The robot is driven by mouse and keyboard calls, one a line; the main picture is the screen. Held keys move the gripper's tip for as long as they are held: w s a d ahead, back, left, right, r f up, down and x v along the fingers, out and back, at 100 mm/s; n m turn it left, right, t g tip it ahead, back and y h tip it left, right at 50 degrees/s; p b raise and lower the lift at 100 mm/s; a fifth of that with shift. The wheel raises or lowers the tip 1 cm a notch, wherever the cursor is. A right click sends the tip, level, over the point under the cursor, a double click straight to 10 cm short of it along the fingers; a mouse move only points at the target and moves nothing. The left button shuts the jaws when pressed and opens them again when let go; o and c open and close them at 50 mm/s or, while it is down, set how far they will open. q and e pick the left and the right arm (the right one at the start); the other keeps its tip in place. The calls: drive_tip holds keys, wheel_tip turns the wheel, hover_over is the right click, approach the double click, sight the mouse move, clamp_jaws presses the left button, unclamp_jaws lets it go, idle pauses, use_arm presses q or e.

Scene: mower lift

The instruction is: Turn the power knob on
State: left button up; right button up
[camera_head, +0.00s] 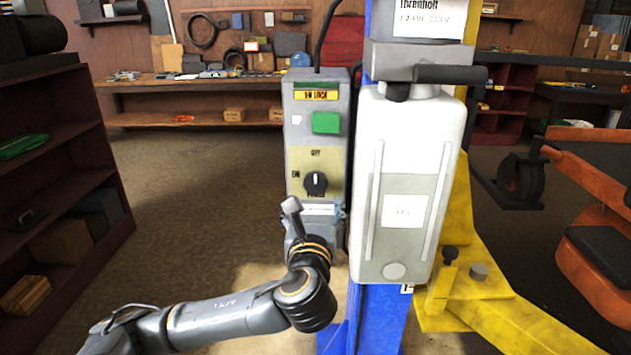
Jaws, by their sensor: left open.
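The power knob (315,184) is a round black dial with a light pointer line that stands about upright. It sits on the tan lower panel of a grey control box (300,135) on the lift's post, under dark lettering. My left gripper (316,213) is in front of the box's lower end, just below the knob. Its fingers are spread, one on each side, with nothing between them. I cannot tell the depth gap between the fingertips and the box. My right gripper is not in view.
A green button (326,122) and a yellow label (316,95) are above the knob. A white tank unit (412,180) stands close on the right, by the yellow lift arm (465,280). A dark shelf (60,190) stands at left. Open floor (205,185) lies between.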

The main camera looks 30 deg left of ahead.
sight(315, 185)
use_arm(q)
drive_tip(key=p+x, duration=0.1)
drive_tip(key=x, duration=0.8)
drive_tip(key=shift+w+a, duration=0.15)
drive_tip(key=shift+w, duration=0.2)
drive_tip(key=shift+c, duration=0.4)
drive_tip(key=c, duration=1.1)
